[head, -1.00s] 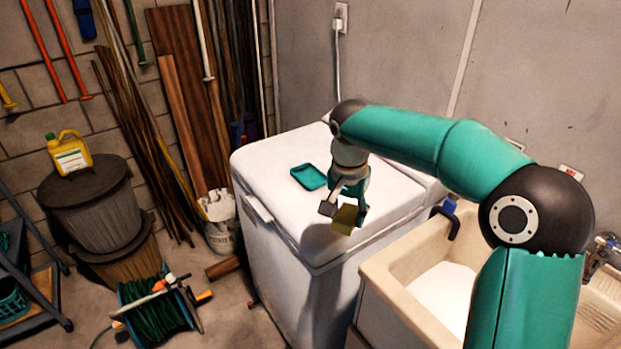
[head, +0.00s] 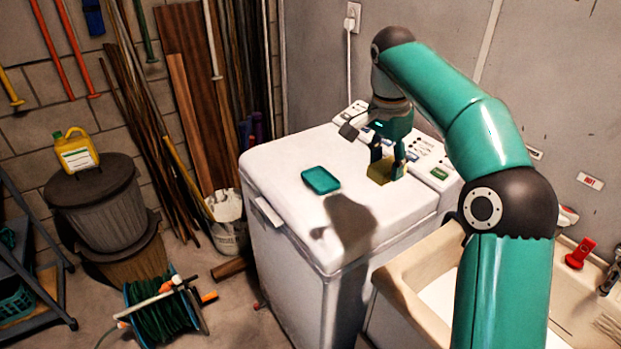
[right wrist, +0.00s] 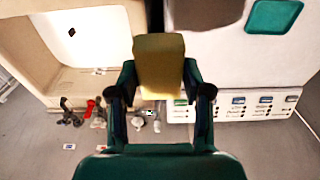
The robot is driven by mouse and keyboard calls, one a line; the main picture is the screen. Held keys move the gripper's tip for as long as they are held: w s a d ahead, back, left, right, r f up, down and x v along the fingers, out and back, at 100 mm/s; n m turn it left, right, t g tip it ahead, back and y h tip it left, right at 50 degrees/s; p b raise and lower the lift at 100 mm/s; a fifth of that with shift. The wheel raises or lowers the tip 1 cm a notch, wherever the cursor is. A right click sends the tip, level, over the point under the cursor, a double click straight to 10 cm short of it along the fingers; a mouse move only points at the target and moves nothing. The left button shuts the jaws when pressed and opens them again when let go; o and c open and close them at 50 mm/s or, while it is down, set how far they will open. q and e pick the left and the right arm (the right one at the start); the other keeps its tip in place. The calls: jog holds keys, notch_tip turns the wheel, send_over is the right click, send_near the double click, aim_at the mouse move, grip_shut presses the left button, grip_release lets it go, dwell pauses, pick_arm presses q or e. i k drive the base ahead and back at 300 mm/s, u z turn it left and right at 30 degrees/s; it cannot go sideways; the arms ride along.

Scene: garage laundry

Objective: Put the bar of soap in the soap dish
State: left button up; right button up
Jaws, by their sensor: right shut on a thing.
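The olive-yellow bar of soap (head: 380,171) is held between the fingers of my right gripper (head: 386,166), above the back right part of the white washer's lid. It also shows in the right wrist view (right wrist: 159,62), clamped between both fingers. The teal soap dish (head: 320,180) lies on the washer's lid, left of the soap and apart from it, and looks empty. The dish also shows at the top right of the right wrist view (right wrist: 274,16). My left gripper is in neither view.
The white washer (head: 290,212) has a control panel (head: 428,155) along its back edge. A beige sink (head: 420,262) stands to its right, with a red-handled tap (head: 580,252) behind. The lid around the dish is clear.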

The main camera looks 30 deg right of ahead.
aim_at(320, 181)
jog(key=i, duration=0.9)
jog(key=z, duration=0.05)
